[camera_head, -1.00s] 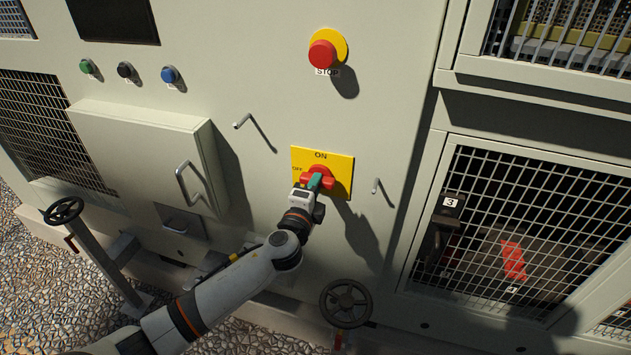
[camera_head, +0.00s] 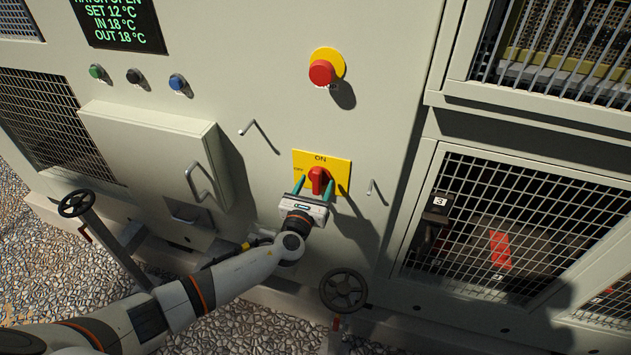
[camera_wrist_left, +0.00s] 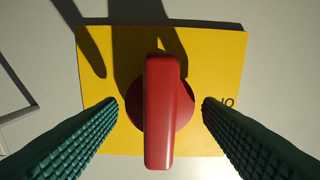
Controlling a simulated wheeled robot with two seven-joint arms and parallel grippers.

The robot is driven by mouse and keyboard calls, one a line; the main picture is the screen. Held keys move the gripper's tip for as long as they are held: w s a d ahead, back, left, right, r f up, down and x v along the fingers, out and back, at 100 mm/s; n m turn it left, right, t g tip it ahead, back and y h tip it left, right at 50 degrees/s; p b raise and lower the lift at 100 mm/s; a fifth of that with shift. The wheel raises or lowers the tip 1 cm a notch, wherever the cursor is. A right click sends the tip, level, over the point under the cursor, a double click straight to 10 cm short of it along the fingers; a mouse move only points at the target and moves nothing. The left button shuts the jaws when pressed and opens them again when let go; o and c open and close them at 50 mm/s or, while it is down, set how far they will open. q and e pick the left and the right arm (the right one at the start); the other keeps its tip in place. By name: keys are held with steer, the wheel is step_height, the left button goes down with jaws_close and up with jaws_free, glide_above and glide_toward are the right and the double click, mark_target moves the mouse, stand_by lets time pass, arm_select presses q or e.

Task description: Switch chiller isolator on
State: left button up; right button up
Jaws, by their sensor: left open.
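The red isolator handle (camera_head: 318,180) sits on a yellow plate (camera_head: 341,163) marked ON at the top and OFF at the left. The handle stands upright, in line with the ON mark. My left gripper (camera_head: 314,186) is open, its green fingers spread on either side of the handle. In the left wrist view the red handle (camera_wrist_left: 167,110) lies between the two fingers, with a gap on both sides. The yellow plate (camera_wrist_left: 220,65) is behind it. My right gripper is out of view.
The display (camera_head: 118,22) is lit with green text, including SET 12 °C. A red stop button (camera_head: 321,72) is above the isolator. Metal handles (camera_head: 250,128) stick out nearby. A box with a handle (camera_head: 150,150) is at left, a handwheel (camera_head: 343,290) below.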

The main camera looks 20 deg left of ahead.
arm_select(q)
steer(key=shift+o, duration=0.5)
steer(key=shift+s, duration=0.1)
steer(key=shift+s, duration=0.3)
steer(key=s+p, duration=0.2)
steer(key=s, duration=0.4)
steer(key=shift+s, duration=0.15)
steer(key=shift+a, duration=0.1)
